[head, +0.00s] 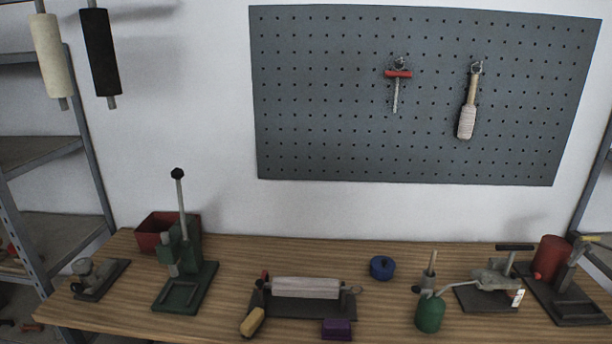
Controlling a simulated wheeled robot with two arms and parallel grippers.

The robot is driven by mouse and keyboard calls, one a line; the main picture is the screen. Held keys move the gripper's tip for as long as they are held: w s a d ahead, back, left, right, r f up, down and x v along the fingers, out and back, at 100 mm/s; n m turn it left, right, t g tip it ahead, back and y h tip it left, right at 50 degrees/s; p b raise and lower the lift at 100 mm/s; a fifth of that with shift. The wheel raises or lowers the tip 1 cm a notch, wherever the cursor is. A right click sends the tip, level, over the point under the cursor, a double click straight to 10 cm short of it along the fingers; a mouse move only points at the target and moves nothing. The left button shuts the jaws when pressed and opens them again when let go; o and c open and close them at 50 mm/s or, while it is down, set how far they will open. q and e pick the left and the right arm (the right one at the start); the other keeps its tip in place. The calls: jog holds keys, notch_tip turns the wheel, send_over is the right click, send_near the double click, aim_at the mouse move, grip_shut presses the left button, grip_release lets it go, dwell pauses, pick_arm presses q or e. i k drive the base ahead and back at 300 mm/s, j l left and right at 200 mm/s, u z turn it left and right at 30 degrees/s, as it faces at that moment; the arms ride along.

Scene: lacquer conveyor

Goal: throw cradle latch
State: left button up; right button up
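A dark cradle (276,308) sits at the front middle of the wooden table. A pale, grey-white roller (306,287) lies lengthwise across it, between its end supports. A small red part (265,276) stands at the cradle's left end, and a small ring (355,290) sticks out at its right end. I cannot tell which of these is the latch, or whether it is thrown. Neither of my grippers is in view.
On the wooden table (235,262), a green lever press (183,285) stands left of the cradle. A purple block (337,329) is at its front; a blue round item (382,267) and green bottle (430,313) are right. Bare wood lies behind the cradle.

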aim_at(259, 283)
jog(key=i+u, duration=0.15)
jog(key=u, duration=0.2)
jog(key=i+l+u, duration=0.1)
jog(key=u, duration=0.25)
jog(key=i+l+u, duration=0.1)
jog(key=u, duration=0.25)
jog(key=l, duration=0.1)
